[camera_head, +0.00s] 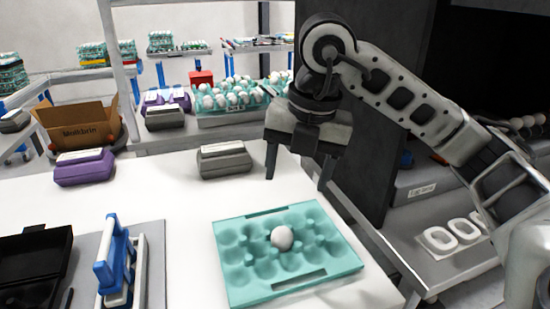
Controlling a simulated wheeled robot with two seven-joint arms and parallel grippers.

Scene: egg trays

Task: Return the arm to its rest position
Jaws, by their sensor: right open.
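My right gripper (299,176) hangs above the back of the white table. Its two dark fingers are apart and nothing shows between them. Its arm comes in from the right side. A teal egg tray (343,256) lies on the table in front of and below the gripper. One white egg (282,238) sits in a cup near the middle of the tray, and the other cups look empty. The gripper is apart from both the egg and the tray. My left gripper does not show.
A grey carton (224,163) and a purple carton (84,171) stand at the table's back. A blue-handled rack (108,268) and a black box (36,262) are at the front left. A dark panel (385,120) stands right of the gripper. Another egg-filled tray (222,118) is behind.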

